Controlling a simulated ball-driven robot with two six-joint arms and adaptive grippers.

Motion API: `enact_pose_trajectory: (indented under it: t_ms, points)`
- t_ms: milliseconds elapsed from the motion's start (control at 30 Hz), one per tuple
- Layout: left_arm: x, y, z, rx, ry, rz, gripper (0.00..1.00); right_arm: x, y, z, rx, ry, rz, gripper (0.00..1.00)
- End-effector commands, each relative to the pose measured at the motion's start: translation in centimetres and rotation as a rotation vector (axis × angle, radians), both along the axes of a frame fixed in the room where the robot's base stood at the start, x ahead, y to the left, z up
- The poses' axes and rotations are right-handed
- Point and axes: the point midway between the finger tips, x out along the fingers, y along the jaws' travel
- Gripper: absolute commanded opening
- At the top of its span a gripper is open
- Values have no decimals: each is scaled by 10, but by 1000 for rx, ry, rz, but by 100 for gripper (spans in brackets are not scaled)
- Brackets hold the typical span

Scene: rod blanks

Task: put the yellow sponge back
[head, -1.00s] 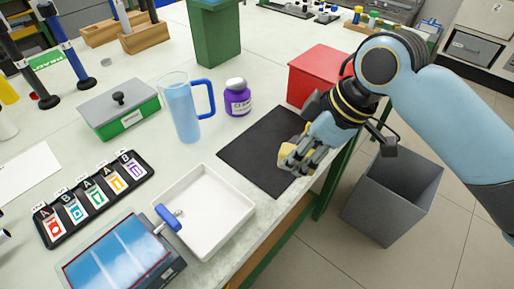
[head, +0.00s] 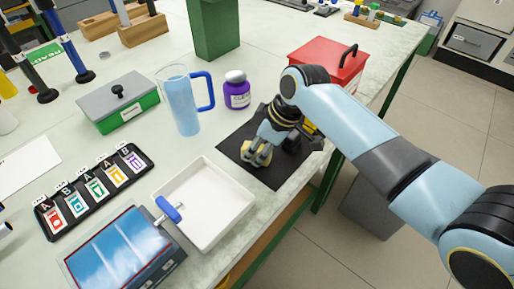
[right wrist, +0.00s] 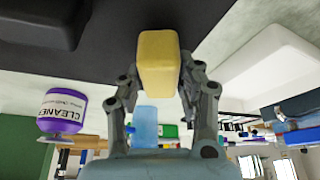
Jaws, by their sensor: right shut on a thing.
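The yellow sponge (right wrist: 158,62) is held between the two fingers of my right gripper (right wrist: 162,82) in the right wrist view. In the head view the right gripper (head: 257,152) is over the black mat (head: 238,150), and a little of the sponge shows at its fingertips. The right gripper is shut on the sponge. I cannot tell whether the sponge touches the mat. My left gripper is not in view.
A white tray (head: 233,213) stands left of the mat. A purple-labelled cleaner jar (head: 237,93) and a blue-handled jug (head: 183,115) stand behind. A red box (head: 340,70) is at right. A grey bin (head: 372,215) stands on the floor beyond the table edge.

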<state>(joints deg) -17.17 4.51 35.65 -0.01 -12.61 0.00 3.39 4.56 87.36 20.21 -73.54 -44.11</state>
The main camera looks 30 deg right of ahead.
Motion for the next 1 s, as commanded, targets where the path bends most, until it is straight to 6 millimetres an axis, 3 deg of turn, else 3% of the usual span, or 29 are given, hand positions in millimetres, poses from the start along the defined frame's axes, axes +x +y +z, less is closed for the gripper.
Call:
enact_pose_trajectory:
  t_ms: [367,400,567,867,1000]
  points:
    - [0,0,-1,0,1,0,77,0,0,-5,0,-1,0,4]
    - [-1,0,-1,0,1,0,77,0,0,-6,0,-1,0,35]
    - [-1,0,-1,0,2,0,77,0,0,-5,0,-1,0,56]
    - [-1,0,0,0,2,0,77,0,0,-3,0,-1,0,57]
    - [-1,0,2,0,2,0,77,-4,-5,10,-2,-3,0,57]
